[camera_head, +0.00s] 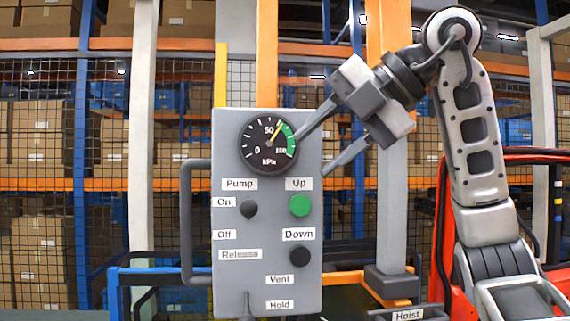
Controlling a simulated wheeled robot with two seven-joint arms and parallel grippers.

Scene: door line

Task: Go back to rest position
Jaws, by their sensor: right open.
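My right gripper (312,156) comes in from the right. Its two fingers are apart with nothing between them, at the upper right edge of the grey control panel (225,275), near the gauge. I cannot tell whether a fingertip touches the panel. The panel carries a round kPa gauge (268,145), a dark Pump switch (249,209), a green Up button (300,205) and a dark Down button (300,257). The gauge's yellow needle points up and right, close to the start of the green band. A Release lever (247,305) shows at the bottom edge. My left gripper is out of view.
A grey handle (186,225) stands out from the panel's left side. A grey post (393,215) stands to the right, behind my right gripper. A red frame (440,220) is at the right. Mesh fencing and shelves of boxes (40,250) fill the background.

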